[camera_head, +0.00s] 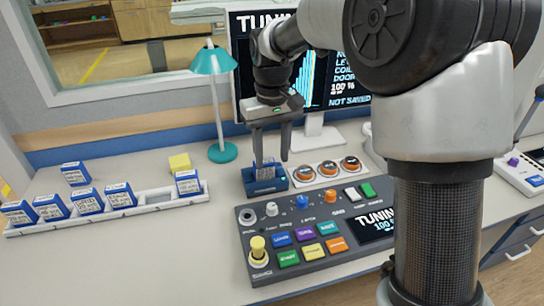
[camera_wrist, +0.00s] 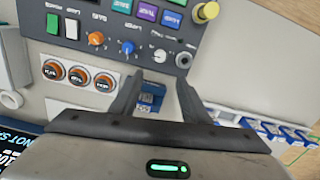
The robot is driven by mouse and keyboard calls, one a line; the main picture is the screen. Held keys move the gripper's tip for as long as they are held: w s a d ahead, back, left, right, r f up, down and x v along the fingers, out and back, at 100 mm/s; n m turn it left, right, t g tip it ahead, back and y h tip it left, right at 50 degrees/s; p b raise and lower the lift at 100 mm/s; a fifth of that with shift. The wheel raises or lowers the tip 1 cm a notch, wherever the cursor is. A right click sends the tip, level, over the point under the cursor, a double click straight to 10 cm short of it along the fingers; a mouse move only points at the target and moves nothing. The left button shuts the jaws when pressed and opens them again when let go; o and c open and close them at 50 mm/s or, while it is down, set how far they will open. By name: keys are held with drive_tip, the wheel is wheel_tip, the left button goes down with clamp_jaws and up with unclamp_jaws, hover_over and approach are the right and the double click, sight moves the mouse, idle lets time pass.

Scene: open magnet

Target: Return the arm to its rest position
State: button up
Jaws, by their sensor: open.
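My gripper (camera_head: 271,158) is open and points down over a small blue holder (camera_head: 262,187) behind the control panel. A blue-and-white labelled block (camera_head: 265,172) stands in that holder. In the wrist view the block (camera_wrist: 152,97) shows between the two spread fingers of my gripper (camera_wrist: 160,88), which hold nothing. The left finger overlaps the block in the head view; I cannot tell whether it touches. My arm reaches from the right foreground across to the bench.
The control panel (camera_head: 247,218) with knobs and buttons lies in front. A white rack (camera_head: 155,208) with several labelled blocks is at left. A teal lamp (camera_head: 221,152) and a monitor (camera_head: 240,68) stand behind. Three orange dials (camera_head: 328,168) sit right of the holder.

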drive_tip(key=s+d+r+m+t, duration=0.2)
drive_tip(key=s+d+r, duration=0.6)
drive_tip(key=s, duration=0.1)
drive_tip(key=s+d+m+t, duration=0.1)
drive_tip(key=s+d+t, duration=0.15)
drive_tip(key=s, duration=0.45)
drive_tip(key=s+d+m+t, duration=0.1)
drive_tip(key=s+d+m, duration=0.1)
drive_tip(key=s+d, duration=0.35)
wheel_tip(320, 180, up, 16)
drive_tip(key=s+a+p, duration=0.1)
drive_tip(key=p, duration=1.5)
drive_tip(key=shift+s+a, duration=0.25)
drive_tip(key=shift+a, duration=0.05)
